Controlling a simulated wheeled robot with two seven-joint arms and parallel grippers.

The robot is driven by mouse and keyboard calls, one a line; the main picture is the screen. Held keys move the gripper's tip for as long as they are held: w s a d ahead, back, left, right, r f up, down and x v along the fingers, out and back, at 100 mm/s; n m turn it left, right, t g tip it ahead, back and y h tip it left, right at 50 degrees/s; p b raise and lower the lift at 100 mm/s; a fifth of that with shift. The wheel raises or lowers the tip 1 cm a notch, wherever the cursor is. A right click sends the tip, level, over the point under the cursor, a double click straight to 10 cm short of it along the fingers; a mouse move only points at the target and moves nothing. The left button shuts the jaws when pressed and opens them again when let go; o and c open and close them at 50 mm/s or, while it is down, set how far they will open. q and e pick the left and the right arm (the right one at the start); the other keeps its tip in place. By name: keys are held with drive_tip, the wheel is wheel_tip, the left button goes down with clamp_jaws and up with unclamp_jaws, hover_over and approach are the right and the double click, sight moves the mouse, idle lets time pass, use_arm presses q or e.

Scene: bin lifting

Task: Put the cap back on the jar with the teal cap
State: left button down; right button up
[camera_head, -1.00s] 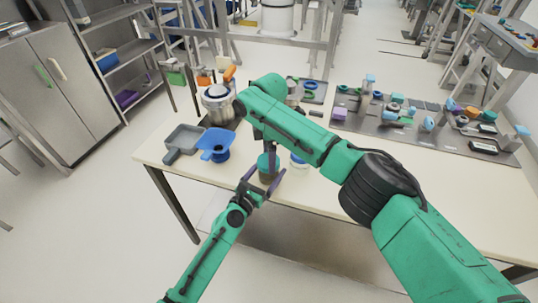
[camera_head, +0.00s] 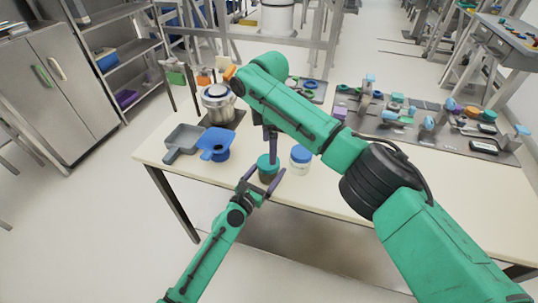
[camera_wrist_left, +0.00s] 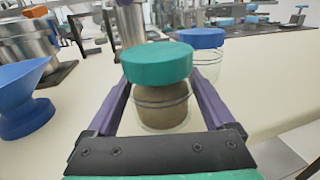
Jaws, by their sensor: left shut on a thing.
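The jar (camera_wrist_left: 165,112) has clear walls and brown contents and stands upright on the table. Its teal cap (camera_head: 268,161) sits over its mouth and looks nearly level in the left wrist view (camera_wrist_left: 157,63); I cannot tell how tightly it is seated. My left gripper (camera_head: 263,184) is shut on the jar, with one purple finger on each side below the cap. My right gripper (camera_head: 271,148) points down over the cap in the head view. The gap under it and its finger spacing are unclear.
A blue-capped jar (camera_head: 300,158) stands just right of the teal-capped one. A cluttered grey board (camera_head: 420,118) lies at the back right. The table's front right is clear.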

use_arm(q)
drive_tip(key=shift+s+f, duration=0.1)
drive_tip(key=shift+f, duration=0.1)
unclamp_jaws()
use_arm(e)
wheel_tip(320, 180, up, 6)
drive_tip(key=shift+r, duration=0.25)
use_arm(q)
drive_tip(key=shift+r, duration=0.1)
drive_tip(key=b+v, duration=0.2)
drive_tip(key=v, duration=1.2)
drive_tip(key=shift+a, duration=0.15)
use_arm(e)
wheel_tip(320, 180, down, 2)
drive_tip(key=shift+f, duration=0.25)
use_arm(q)
drive_tip(key=shift+s, duration=0.2)
use_arm(e)
drive_tip(key=shift+f, duration=0.1)
